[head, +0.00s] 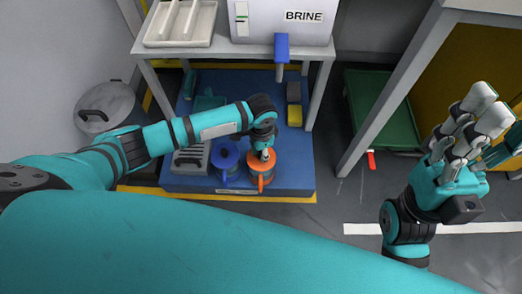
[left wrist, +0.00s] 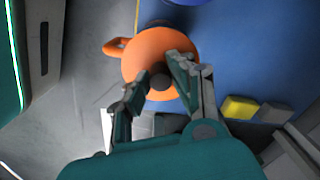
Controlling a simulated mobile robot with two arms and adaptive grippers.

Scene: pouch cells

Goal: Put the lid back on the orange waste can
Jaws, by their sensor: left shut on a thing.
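The orange waste can (head: 264,177) stands at the front of the blue mat, with my left gripper (head: 265,154) directly over its top. In the left wrist view, a round orange top (left wrist: 150,52) with a dark knob (left wrist: 159,81) faces the camera, and an orange handle sticks out to its left. My left gripper's fingers (left wrist: 157,88) are shut on the knob. I cannot tell whether the lid rests on the rim or is just above it. My right gripper (head: 486,109) is open and empty at the right, far from the can.
A blue can (head: 225,158) stands close to the left of the orange one. A yellow block (head: 294,116) lies on the blue mat (head: 296,160). A table carries a white tray (head: 181,22) and a BRINE box (head: 281,28). A green tray (head: 381,110) is right; a grey bin (head: 106,101) is left.

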